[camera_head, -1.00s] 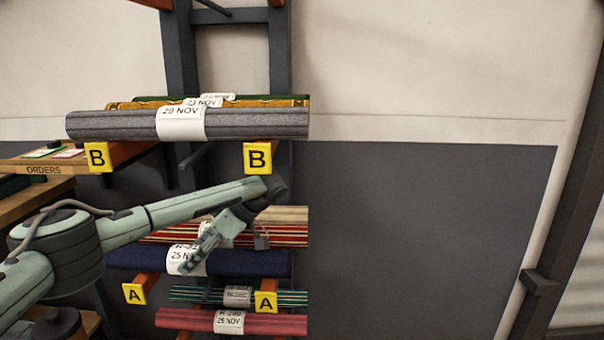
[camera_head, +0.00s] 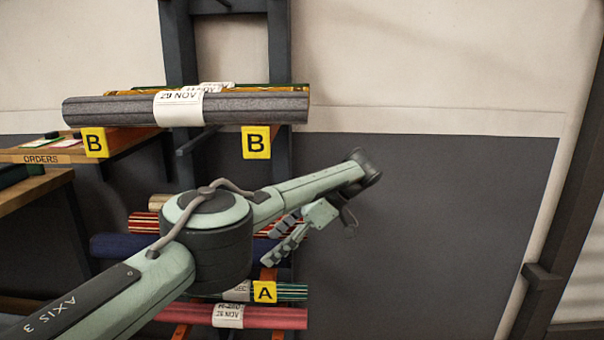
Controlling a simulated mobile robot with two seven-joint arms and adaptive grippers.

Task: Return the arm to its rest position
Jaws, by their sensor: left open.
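My left arm comes in from the lower left and reaches up to the right across the lower part of the rack. My left gripper (camera_head: 284,246) hangs below the arm's far end, its fingers pointing down and left. It is open, and nothing shows between its fingers. It appears in front of the red striped rolls (camera_head: 146,222) and the navy roll (camera_head: 115,246); I cannot tell the gap between them. My right gripper is not in view.
The grey roll (camera_head: 235,108) tagged 29 NOV lies on the B arms above my arm. A pink roll (camera_head: 270,318) lies at the bottom. The orders shelf (camera_head: 75,154) stands at left. Right of the rack is a bare dark wall panel (camera_head: 450,230).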

